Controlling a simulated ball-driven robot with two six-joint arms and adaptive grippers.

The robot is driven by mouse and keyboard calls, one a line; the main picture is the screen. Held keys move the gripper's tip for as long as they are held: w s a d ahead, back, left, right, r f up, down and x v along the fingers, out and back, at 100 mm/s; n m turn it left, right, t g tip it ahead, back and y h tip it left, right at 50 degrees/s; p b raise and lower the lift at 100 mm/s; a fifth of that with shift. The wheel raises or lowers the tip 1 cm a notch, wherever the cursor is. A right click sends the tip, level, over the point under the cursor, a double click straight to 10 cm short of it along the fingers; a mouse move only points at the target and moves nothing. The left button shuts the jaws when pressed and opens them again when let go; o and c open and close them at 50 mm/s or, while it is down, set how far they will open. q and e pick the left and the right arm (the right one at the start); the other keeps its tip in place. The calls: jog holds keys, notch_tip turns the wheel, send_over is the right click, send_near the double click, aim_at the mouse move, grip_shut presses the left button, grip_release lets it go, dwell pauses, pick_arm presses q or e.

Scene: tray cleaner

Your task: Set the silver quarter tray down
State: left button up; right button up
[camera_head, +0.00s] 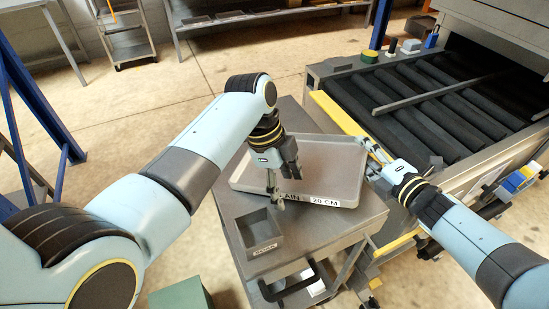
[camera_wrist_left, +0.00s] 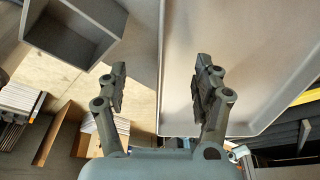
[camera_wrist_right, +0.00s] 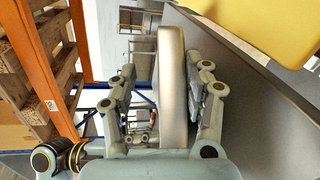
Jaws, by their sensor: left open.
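The silver quarter tray (camera_head: 330,170) lies flat, seemingly on the top of a grey cart (camera_head: 310,228). My left gripper (camera_head: 277,198) is open at the tray's near-left edge. In the left wrist view, the tray (camera_wrist_left: 240,60) has its edge between my left fingers (camera_wrist_left: 160,90), with gaps showing. My right gripper (camera_head: 370,163) is at the tray's right side. In the right wrist view, the tray's rim (camera_wrist_right: 173,90) stands between my right fingers (camera_wrist_right: 162,105), which are apart. A gap shows on its left side; contact on the right is unclear.
A small grey open box (camera_head: 252,228) stands on the cart's near-left corner; it also shows in the left wrist view (camera_wrist_left: 75,28). A roller conveyor (camera_head: 420,95) with a yellow edge (camera_head: 338,112) is behind and right. A green box (camera_head: 180,294) is below left.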

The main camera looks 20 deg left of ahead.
pick_arm(q)
jog(key=v, duration=1.1)
jog(key=shift+r, duration=0.25)
jog(key=shift+a, duration=0.15)
pick_arm(e)
jog(key=o, duration=0.8)
jog(key=shift+o, duration=0.2)
jog(key=shift+v, duration=0.9)
jog(key=v, duration=1)
jog(key=shift+s+f, duration=0.1)
